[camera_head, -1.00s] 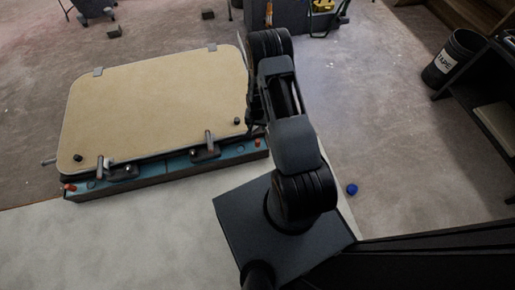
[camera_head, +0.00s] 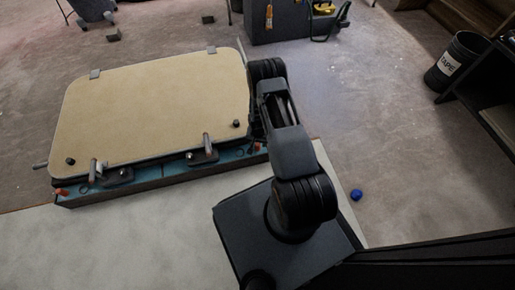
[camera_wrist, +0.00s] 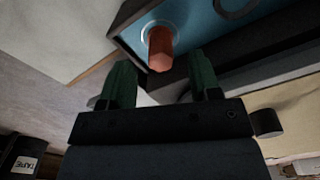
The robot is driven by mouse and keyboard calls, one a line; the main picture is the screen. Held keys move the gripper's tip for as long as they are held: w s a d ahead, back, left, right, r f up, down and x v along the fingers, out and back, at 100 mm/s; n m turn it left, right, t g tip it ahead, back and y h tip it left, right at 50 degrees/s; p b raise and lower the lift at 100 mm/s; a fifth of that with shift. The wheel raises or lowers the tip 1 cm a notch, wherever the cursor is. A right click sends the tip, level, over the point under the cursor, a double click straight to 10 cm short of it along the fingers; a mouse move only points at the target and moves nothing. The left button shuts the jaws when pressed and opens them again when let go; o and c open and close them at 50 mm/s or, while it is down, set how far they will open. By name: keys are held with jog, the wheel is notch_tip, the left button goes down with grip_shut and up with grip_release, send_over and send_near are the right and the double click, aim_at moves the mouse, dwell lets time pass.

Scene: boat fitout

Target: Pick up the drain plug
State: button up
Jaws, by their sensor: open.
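In the wrist view, an orange-red faceted plug (camera_wrist: 160,49), which looks like the drain plug, stands in a pale ring on a blue panel (camera_wrist: 200,22). My gripper (camera_wrist: 160,62) is open, its two green fingers apart. The plug appears between and just beyond the fingertips, and nothing is held. I cannot tell whether a finger touches it. In the head view, my arm hides the gripper beside the right end of the blue ledge (camera_head: 170,167). Another orange plug (camera_head: 61,191) shows at that ledge's left end.
A tan hatch panel (camera_head: 150,105) with latch handles (camera_head: 207,145) lies over the blue ledge. A black bin marked TAPE (camera_head: 455,62) stands at right by dark shelving. A blue ball (camera_head: 356,195) lies on open floor right of my base.

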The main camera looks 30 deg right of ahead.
aim_at(258, 144)
notch_tip(258, 144, down, 4)
jog(key=shift+r+b, duration=0.1)
jog(key=shift+b, duration=0.65)
jog(key=shift+r, duration=0.1)
jog(key=c, duration=1)
jog(key=shift+r, duration=0.1)
jog(key=shift+r+p, duration=0.25)
jog(key=shift+p, duration=0.05)
notch_tip(258, 144, up, 3)
jog(key=shift+a+r+p, duration=0.1)
jog(key=shift+r+p, duration=0.1)
jog(key=shift+p, duration=0.95)
jog(key=s+a+r+p, duration=0.5)
jog(key=s+a+r, duration=0.3)
jog(key=a, duration=0.3)
jog(key=shift+s+r+p, duration=0.15)
jog(key=shift+r+p, duration=0.25)
jog(key=shift+r, duration=0.05)
